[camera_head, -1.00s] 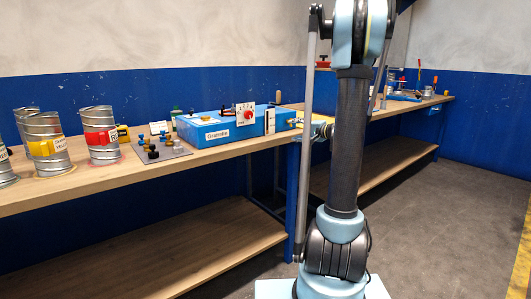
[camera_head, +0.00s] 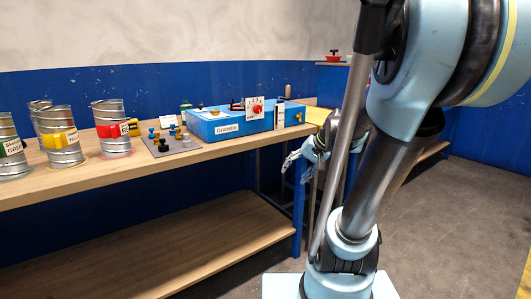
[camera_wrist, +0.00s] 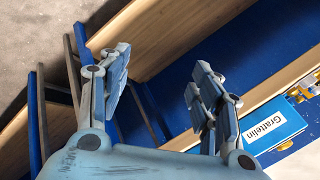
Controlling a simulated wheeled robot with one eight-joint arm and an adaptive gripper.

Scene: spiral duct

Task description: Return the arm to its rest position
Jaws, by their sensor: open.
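My arm rises in the right half of the head view, bent at its upper joint, and hides part of the bench behind it. My gripper (camera_head: 308,158) shows behind the arm, close to the bench's end. In the wrist view my gripper (camera_wrist: 163,85) has its fingers spread wide apart, with nothing between them. Beyond the fingers are the bench's wooden edge, a blue panel and, at right, the blue box labelled Grattelin (camera_wrist: 275,130).
The wooden bench (camera_head: 90,183) runs along the blue wall, with a lower shelf (camera_head: 190,245). On it stand several metal duct cans, a red-labelled can (camera_head: 112,125), a grey plate (camera_head: 172,143) with knobs, and the blue box (camera_head: 225,125). The grey floor (camera_head: 455,220) at right is clear.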

